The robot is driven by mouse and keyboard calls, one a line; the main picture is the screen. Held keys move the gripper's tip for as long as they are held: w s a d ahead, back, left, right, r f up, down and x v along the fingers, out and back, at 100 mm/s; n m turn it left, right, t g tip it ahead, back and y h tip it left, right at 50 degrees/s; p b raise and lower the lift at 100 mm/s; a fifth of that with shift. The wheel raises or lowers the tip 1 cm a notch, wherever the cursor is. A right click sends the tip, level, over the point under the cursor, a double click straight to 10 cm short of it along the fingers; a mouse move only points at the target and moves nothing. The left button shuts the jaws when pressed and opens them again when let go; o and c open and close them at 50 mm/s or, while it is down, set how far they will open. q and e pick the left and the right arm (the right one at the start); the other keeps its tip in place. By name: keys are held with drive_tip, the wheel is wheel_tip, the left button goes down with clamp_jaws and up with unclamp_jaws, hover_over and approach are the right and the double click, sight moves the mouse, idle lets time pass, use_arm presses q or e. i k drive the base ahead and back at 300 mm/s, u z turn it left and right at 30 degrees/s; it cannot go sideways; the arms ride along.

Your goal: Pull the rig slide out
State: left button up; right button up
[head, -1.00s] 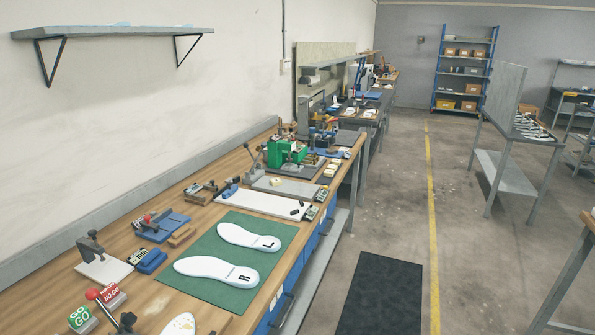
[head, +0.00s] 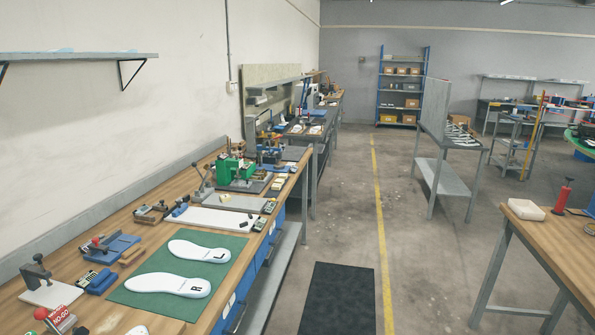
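Neither of my grippers shows in the head view. I cannot tell for sure which thing is the rig slide. A green fixture with a dark base (head: 236,172) stands on the long wooden bench (head: 180,174) at the left. A lever press (head: 201,184) stands in front of it. A grey plate (head: 236,203) and a long white plate (head: 213,219) lie nearer. Two white insoles marked L (head: 199,251) and R (head: 168,285) lie flat on a green mat (head: 232,264).
A yellow floor line (head: 382,220) and a dark floor mat (head: 338,298) lie in the open aisle. Another wooden bench (head: 550,238) stands at the right with a white block (head: 526,210) and a red-handled tool (head: 562,196). A grey stand (head: 443,180) and blue shelves (head: 401,88) are farther back.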

sight(239, 183)
drive_tip(key=z, duration=0.65)
drive_tip(key=i, duration=2.3)
drive_tip(key=u, duration=0.3)
